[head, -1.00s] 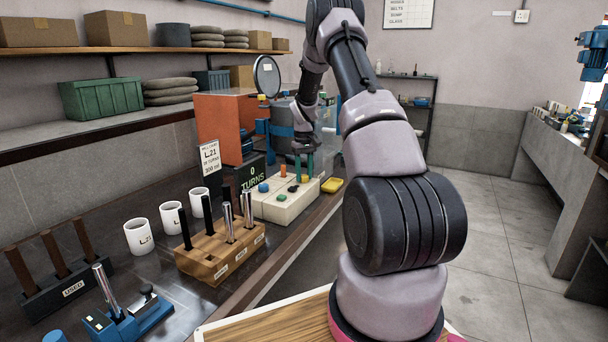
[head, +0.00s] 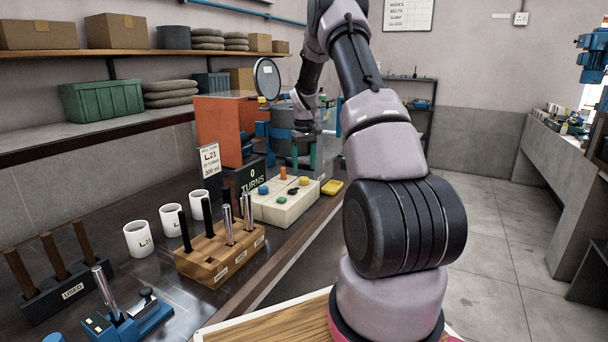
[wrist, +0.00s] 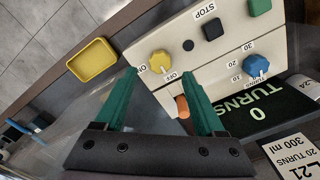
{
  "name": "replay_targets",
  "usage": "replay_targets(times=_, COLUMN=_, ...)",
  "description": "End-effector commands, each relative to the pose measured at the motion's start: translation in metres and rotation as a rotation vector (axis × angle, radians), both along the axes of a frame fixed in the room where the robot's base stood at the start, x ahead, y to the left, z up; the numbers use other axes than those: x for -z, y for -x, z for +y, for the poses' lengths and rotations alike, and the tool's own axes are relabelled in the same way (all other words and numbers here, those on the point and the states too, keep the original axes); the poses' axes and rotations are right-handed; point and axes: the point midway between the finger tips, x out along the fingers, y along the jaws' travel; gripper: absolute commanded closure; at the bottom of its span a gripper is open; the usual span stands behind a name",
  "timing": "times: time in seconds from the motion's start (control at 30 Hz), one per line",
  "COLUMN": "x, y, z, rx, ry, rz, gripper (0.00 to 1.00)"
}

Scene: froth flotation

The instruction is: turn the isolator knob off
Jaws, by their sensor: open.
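The yellow knob (wrist: 161,65) sits on the pale control box between the ON and OFF labels in the wrist view. Its light pointer mark appears to lie on the OFF side, though the detail is small. The knob also shows on the right of the box in the head view (head: 304,181). My gripper (wrist: 160,85) is open and empty; its green fingers straddle the knob's place in the wrist picture. In the head view my gripper (head: 303,158) is above the box, clear of the knob.
The control box (head: 285,208) also carries a blue dial (wrist: 256,66), a black STOP button (wrist: 212,28), a green button (wrist: 259,6) and an orange part (wrist: 182,106). A yellow tray (wrist: 93,60) lies beside it. A wooden rod rack (head: 205,262) stands nearer.

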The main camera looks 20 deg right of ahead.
Motion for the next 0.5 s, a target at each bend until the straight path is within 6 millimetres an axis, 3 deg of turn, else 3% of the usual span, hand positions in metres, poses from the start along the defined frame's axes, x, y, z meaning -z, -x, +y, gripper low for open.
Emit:
replay_targets(times=0.2, x=-0.042, y=0.000, z=0.000, rx=0.000, ry=0.000, rz=-0.002, gripper=0.29)
replay_targets(times=0.5, x=-0.061, y=0.000, z=0.000, rx=-0.001, ry=0.000, rz=0.000, gripper=0.29)
